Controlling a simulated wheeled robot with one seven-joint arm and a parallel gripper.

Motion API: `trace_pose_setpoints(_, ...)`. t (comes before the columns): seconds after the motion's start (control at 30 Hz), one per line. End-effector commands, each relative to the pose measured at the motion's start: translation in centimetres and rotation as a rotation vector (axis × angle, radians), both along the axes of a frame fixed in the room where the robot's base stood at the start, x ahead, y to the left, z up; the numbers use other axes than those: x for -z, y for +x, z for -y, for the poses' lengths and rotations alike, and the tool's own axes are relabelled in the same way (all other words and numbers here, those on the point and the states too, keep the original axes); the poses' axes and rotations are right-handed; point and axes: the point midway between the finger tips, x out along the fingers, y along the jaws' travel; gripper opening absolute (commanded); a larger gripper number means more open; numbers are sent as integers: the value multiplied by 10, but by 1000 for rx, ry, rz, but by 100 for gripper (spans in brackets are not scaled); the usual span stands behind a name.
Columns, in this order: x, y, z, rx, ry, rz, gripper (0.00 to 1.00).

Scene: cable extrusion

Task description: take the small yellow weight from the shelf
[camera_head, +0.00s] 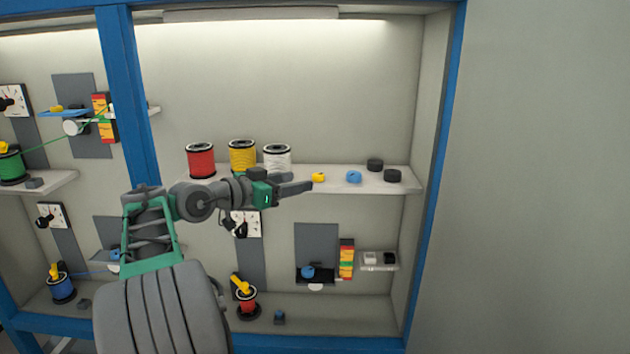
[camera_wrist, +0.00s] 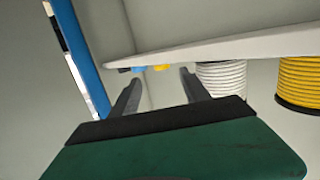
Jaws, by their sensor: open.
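The small yellow weight (camera_head: 318,177) sits near the front of the middle shelf (camera_head: 300,172), to the right of the spools. My gripper (camera_head: 306,187) reaches in from the left, its fingertips just short of the weight in the head view. In the wrist view, which looks upside down, the yellow weight (camera_wrist: 162,68) shows between and beyond the two parted fingers of my gripper (camera_wrist: 159,77). The gripper is open and empty. The shelf edge (camera_wrist: 230,48) hides part of the weight there.
A blue weight (camera_head: 354,177) and two black weights (camera_head: 375,165) (camera_head: 392,176) sit farther right. White (camera_head: 277,158), yellow (camera_head: 243,156) and red (camera_head: 200,160) spools stand on the left, near my arm. A blue frame post (camera_head: 445,150) bounds the right side.

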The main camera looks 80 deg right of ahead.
Motion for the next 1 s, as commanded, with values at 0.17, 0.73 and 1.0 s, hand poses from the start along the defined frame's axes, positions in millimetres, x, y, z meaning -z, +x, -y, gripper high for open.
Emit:
trace_pose_setpoints(0.17,-2,-13,22,3,5,0,54)
trace_pose_setpoints(0.73,6,-31,62,-3,3,3,48)
trace_pose_setpoints(1.0,6,-31,62,-3,5,2,26)
